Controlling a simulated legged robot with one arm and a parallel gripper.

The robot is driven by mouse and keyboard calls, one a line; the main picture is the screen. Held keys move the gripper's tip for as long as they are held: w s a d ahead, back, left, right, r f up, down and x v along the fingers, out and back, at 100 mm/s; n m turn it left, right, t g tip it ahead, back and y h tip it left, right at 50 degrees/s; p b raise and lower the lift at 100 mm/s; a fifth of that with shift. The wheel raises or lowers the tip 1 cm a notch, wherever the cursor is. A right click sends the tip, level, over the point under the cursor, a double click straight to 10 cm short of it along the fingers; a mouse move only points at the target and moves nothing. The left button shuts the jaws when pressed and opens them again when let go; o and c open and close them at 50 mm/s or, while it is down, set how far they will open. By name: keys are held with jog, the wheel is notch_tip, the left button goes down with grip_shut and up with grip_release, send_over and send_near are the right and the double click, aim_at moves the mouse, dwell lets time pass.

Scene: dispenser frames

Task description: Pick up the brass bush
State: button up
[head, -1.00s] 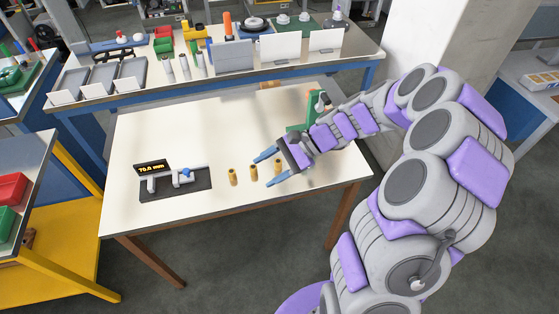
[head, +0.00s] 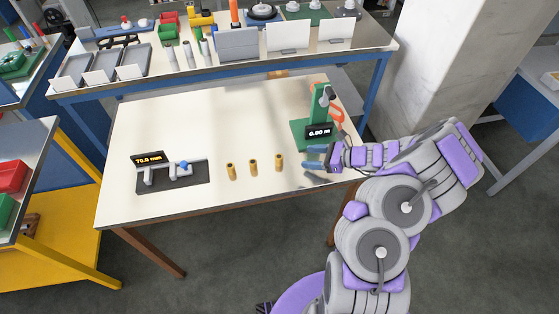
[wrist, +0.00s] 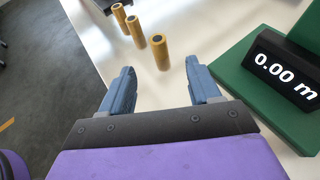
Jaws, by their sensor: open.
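Three brass bushes stand upright in a row on the white table (head: 215,125): a left one (head: 231,172), a middle one (head: 253,166) and a right one (head: 279,162). In the wrist view the row runs away from me, with the nearest bush (wrist: 160,52) just beyond the fingertips, the middle one (wrist: 135,32) behind it and the farthest (wrist: 120,18) at the top. My gripper (head: 314,159) is open and empty, to the right of the right bush and apart from it. Its two blue fingers (wrist: 160,82) show in the wrist view.
A green stand (head: 314,112) with a "0.00 m" display is close behind my gripper. A dark gauge block (head: 173,176) with a "70.0 mm" display sits at the table's left. The table's middle is clear. A loaded bench (head: 200,72) stands behind.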

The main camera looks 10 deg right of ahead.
aim_at(279, 156)
jog(key=b+x, duration=0.2)
jog(key=x, duration=0.5)
jog(key=shift+w+a+f, duration=0.25)
jog(key=shift+f, duration=0.05)
jog(key=shift+b+x, duration=1)
jog(key=shift+x, duration=1.7)
jog(key=shift+s, duration=0.2)
jog(key=c, duration=1.1)
jog(key=shift+r+p, duration=0.35)
jog(key=shift+r, duration=0.25)
notch_tip(279, 156, up, 3)
jog(key=shift+f+p, duration=0.1)
jog(key=shift+p, duration=0.45)
jog(key=s+a+p, duration=0.2)
jog(key=s+p, duration=0.1)
jog(key=s, duration=1.2)
jog(key=shift+s+r, duration=0.35)
jog(key=shift+r, duration=0.15)
